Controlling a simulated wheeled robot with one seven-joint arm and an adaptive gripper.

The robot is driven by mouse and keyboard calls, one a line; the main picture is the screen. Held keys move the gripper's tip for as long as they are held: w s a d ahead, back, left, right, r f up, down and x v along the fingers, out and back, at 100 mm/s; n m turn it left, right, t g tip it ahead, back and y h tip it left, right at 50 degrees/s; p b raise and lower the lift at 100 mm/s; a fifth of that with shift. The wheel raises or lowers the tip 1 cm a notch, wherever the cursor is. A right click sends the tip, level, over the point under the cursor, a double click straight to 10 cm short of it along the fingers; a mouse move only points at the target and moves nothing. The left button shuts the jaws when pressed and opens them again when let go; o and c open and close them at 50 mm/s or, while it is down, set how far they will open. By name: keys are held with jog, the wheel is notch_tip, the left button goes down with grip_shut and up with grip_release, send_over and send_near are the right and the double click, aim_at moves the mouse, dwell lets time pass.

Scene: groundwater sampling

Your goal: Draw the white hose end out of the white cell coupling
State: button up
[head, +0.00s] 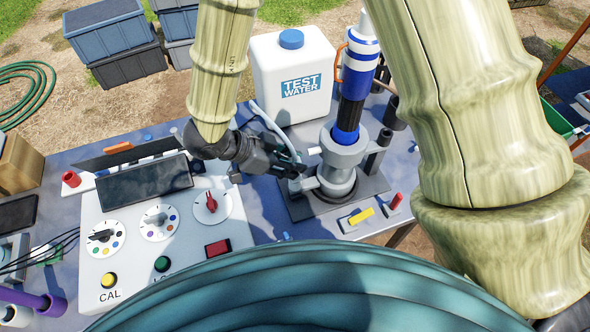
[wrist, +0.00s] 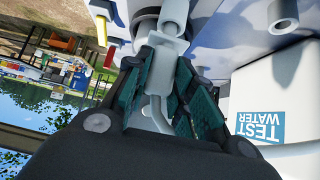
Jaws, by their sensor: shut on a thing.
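My gripper (head: 292,172) is at the left side of the grey-white flow cell (head: 341,160), low down. In the wrist view its dark green fingers (wrist: 168,68) are shut on the pale white hose end (wrist: 161,72). The hose curves back between the fingers toward the palm. In the head view the white hose (head: 266,120) arches behind the gripper. The white cell coupling (head: 308,184) is a short side stub at the fingertips. In the wrist view the hose end lines up with the coupling (wrist: 172,14); whether it is still seated inside I cannot tell.
A TEST WATER jug (head: 293,75) stands behind the gripper. A blue and white probe (head: 358,80) rises from the cell. The meter panel (head: 160,235) with dials lies to the left. A yellow-topped block (head: 361,216) and a red piece (head: 396,202) lie in front of the cell.

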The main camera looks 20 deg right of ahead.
jog(key=shift+r+p, duration=2.05)
jog(key=shift+r, duration=0.15)
jog(key=shift+f, duration=0.1)
